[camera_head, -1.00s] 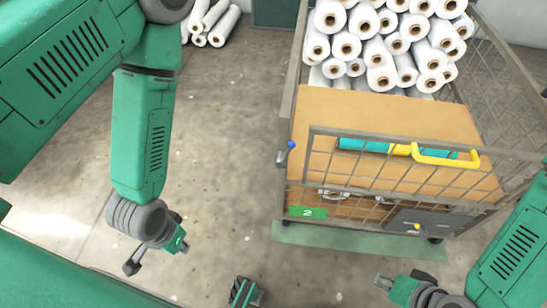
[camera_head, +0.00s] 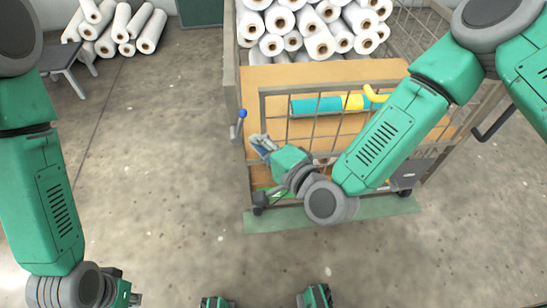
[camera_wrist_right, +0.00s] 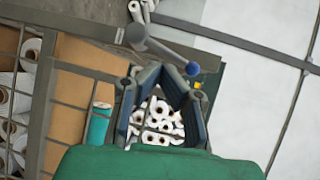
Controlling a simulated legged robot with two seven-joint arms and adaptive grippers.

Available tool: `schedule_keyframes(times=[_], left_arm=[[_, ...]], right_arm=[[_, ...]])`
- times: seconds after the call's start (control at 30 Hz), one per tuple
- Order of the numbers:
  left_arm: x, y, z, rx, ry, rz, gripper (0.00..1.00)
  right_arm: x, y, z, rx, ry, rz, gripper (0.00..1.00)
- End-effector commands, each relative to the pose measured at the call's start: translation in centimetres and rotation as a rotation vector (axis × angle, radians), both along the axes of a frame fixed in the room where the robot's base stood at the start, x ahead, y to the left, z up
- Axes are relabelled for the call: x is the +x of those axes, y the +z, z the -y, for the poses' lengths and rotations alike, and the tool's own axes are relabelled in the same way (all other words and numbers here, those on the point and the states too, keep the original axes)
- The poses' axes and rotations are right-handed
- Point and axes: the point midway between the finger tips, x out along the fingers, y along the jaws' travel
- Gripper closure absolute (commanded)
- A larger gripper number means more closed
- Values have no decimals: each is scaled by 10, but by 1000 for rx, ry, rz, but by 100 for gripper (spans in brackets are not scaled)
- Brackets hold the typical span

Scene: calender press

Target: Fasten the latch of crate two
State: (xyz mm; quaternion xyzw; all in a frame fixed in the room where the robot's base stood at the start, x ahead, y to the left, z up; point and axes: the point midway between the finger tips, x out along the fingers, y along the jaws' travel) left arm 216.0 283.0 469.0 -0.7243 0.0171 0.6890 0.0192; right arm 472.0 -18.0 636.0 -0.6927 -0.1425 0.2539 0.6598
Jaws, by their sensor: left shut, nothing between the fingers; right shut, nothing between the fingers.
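Crate two (camera_head: 262,88) is a wire-mesh crate on wheels with brown panels. The latch lever (camera_head: 236,131) is on its left front post, with a blue knob (camera_head: 242,114) on top. The lever (camera_wrist_right: 155,46) and its blue knob (camera_wrist_right: 192,68) also show in the right wrist view, just beyond the fingers. My right gripper (camera_head: 262,142) is shut and empty, a little right of and below the knob, apart from it in the head view. It also shows in the right wrist view (camera_wrist_right: 160,75). My left gripper (camera_head: 132,298) is shut and empty at the bottom left, far from the crate.
White rolls (camera_head: 300,30) are stacked in the crate. A teal roll (camera_head: 318,105) with a yellow part lies behind the front mesh. My right arm covers much of the crate's front. More rolls (camera_head: 120,28) lie at the back left. The floor left of the crate is clear.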

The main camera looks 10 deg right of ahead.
Motion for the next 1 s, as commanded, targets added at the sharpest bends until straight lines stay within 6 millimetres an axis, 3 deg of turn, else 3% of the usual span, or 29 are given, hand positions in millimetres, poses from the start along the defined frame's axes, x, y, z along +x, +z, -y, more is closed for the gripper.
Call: schedule_keyframes(times=[0.1,0.27,0.7,0.83,1.0], left_arm=[[0,-9,0,0,0,0,100],[0,-13,0,0,0,0,100],[0,-12,0,0,0,0,100],[0,-2,0,0,0,0,100],[0,27,0,0,0,0,100]], right_arm=[[17,2,-10,0,0,4,100],[29,5,-19,-1,0,3,100],[32,7,-21,-3,1,1,100],[32,11,-23,-35,1,0,100],[32,18,-30,-144,3,1,100]])
